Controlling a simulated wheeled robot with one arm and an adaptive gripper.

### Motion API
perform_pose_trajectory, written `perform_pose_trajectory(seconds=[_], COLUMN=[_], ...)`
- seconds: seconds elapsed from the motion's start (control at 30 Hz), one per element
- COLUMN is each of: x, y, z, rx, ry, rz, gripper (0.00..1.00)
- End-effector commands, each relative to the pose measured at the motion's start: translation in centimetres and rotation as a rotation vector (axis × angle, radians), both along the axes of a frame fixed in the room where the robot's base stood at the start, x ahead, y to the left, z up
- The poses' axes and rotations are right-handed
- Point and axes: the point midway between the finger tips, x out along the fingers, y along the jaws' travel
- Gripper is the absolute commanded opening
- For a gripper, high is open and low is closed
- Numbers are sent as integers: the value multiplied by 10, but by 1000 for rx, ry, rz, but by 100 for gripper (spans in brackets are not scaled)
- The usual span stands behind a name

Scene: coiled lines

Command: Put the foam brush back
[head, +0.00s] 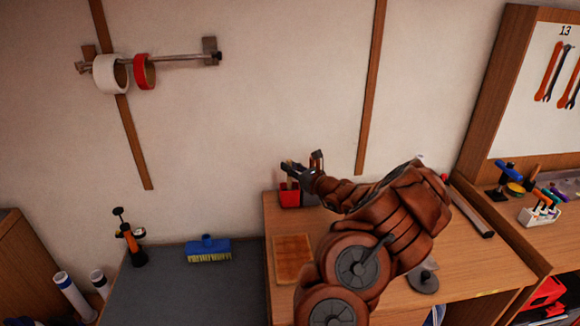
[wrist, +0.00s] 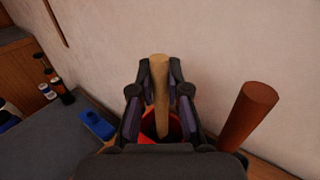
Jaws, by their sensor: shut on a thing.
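My gripper (wrist: 160,95) is shut on a pale wooden handle (wrist: 159,70), seen between the two fingers in the wrist view. It appears to be the foam brush; its head is hidden. The handle stands nearly upright, its lower end over or in a red container (wrist: 175,127); I cannot tell how deep. In the head view my gripper (head: 293,170) is right above the red container (head: 289,196), which stands on the wooden bench against the wall. A thicker red-brown handle (wrist: 249,115) rises to the right of my gripper.
A tan square board (head: 292,259) lies in front of the container. A blue brush (head: 208,249) and a spray bottle (head: 130,240) are on the grey surface to the left. Tape rolls (head: 110,73) hang on a wall rod. The wall is close behind the container.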

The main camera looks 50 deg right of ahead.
Motion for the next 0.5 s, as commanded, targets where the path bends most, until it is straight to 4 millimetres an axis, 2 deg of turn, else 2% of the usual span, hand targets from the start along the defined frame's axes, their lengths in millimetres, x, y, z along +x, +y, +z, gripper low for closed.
perform_pose_trajectory(seconds=[0.37, 0.4, 0.5], x=[0, 0, 0], y=[0, -1, 0], z=[-3, -3, -3], rx=[1, 1, 0], ry=[-1, -1, 0], rz=[-1, -2, -1], gripper=[0, 17, 28])
